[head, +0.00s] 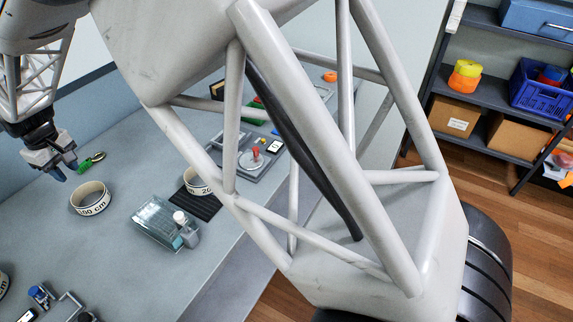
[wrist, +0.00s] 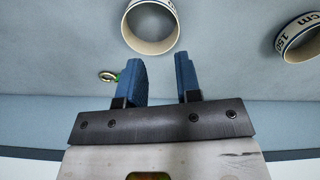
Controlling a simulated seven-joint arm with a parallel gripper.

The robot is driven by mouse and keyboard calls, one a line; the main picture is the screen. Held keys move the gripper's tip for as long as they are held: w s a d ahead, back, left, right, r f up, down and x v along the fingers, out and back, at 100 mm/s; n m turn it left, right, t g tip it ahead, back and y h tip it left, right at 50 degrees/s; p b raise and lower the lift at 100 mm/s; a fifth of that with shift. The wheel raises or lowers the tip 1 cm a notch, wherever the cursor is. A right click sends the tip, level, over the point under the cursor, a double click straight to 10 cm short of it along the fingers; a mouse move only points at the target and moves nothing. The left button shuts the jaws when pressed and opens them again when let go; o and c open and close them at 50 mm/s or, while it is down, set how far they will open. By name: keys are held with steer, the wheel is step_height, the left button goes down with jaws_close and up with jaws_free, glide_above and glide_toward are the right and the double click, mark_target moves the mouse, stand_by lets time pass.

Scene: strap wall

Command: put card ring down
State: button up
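The card ring (head: 98,157), a small ring with a green part, lies on the grey-blue table in the head view, just right of my gripper. In the wrist view the ring (wrist: 107,76) shows left of my left finger, which hides part of the green. My gripper (head: 66,173) has two blue fingertips and is low near the table at the left of the head view. In the wrist view my gripper (wrist: 160,78) has its fingers apart with nothing between them. Whether the left finger touches the card ring cannot be told.
A white strap loop marked 100 cm (head: 90,198) stands close by on the table. Another loop (head: 197,182) stands on a dark mat, near a clear glass-like box (head: 158,224). A 150 loop (wrist: 300,38) is right in the wrist view. My arm blocks much of the head view.

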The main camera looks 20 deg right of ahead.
steer(key=s+d+r+m, duration=0.2)
steer(key=d+r, duration=0.2)
steer(key=d, duration=0.7)
steer(key=s+d+r+m+t, duration=0.15)
steer(key=d+r, duration=0.25)
steer(key=d, duration=0.8)
steer(key=s+d+r+m, duration=0.2)
steer(key=d+r, duration=0.3)
steer(key=d, duration=0.6)
steer(key=s+d+f+m+t, duration=0.1)
steer(key=s+d+m, duration=0.5)
steer(key=s+d, duration=1.6)
steer(key=shift+s+d+f, duration=0.15)
steer(key=shift+d+f, duration=0.2)
steer(key=shift+d, duration=0.1)
steer(key=shift+o, duration=0.5)
